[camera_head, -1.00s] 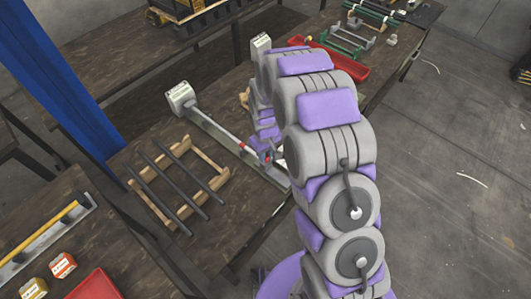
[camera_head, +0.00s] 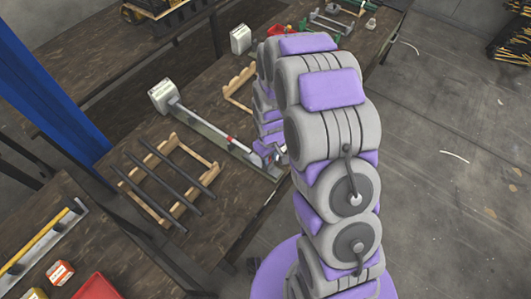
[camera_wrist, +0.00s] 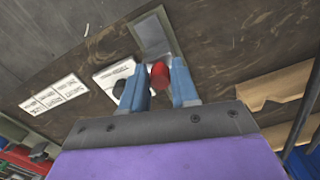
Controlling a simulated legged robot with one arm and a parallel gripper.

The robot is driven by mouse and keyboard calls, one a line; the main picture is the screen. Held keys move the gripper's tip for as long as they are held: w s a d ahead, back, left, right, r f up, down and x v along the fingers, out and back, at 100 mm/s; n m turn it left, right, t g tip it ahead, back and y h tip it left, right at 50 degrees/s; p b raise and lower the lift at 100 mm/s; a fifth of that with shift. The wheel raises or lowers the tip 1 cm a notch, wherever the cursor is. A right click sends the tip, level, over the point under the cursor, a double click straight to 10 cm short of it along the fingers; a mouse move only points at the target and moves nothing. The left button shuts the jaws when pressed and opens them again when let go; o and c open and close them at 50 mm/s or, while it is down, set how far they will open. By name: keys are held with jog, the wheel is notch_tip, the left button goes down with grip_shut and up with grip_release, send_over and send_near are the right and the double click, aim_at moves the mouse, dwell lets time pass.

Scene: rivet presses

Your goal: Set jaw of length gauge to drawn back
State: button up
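The length gauge lies on the dark workbench, with a pale box-shaped head (camera_head: 163,96) at its upper left end and a long rail (camera_head: 205,128) running down to the right. A red band (camera_head: 229,139) shows on the gauge's rod. My gripper (camera_head: 270,155) is at the right end of the gauge, partly hidden by my arm in the head view. In the wrist view, the blue fingers of my gripper (camera_wrist: 159,84) stand apart on either side of a red knob (camera_wrist: 160,75). I cannot tell whether they touch it. The jaw's position is not clear.
A wooden rack with dark rods (camera_head: 170,180) stands left of the gauge. Another wooden rack (camera_head: 240,85) and a pale block (camera_head: 240,39) are behind it. Open floor lies right.

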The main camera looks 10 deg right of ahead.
jog(key=o, duration=0.4)
jog(key=shift+d, duration=0.2)
jog(key=shift+c, duration=0.2)
jog(key=shift+w, duration=0.1)
jog(key=shift+a+r, duration=0.25)
jog(key=shift+r, duration=0.3)
notch_tip(320, 180, up, 16)
jog(key=p, duration=0.2)
jog(key=shift+d+r+p, duration=0.15)
jog(key=shift+d+p, duration=0.05)
jog(key=shift+p, duration=0.1)
jog(key=s+d+r+m, duration=0.1)
jog(key=s+r, duration=0.3)
jog(key=s, duration=0.6)
jog(key=s+d+r+m+g, duration=0.1)
jog(key=s+r, duration=0.4)
jog(key=s, duration=0.5)
jog(key=s+d+r+m, duration=0.3)
jog(key=s+r+m, duration=0.1)
jog(key=s, duration=0.6)
jog(key=shift+r+g, duration=0.3)
jog(key=shift+r, duration=0.05)
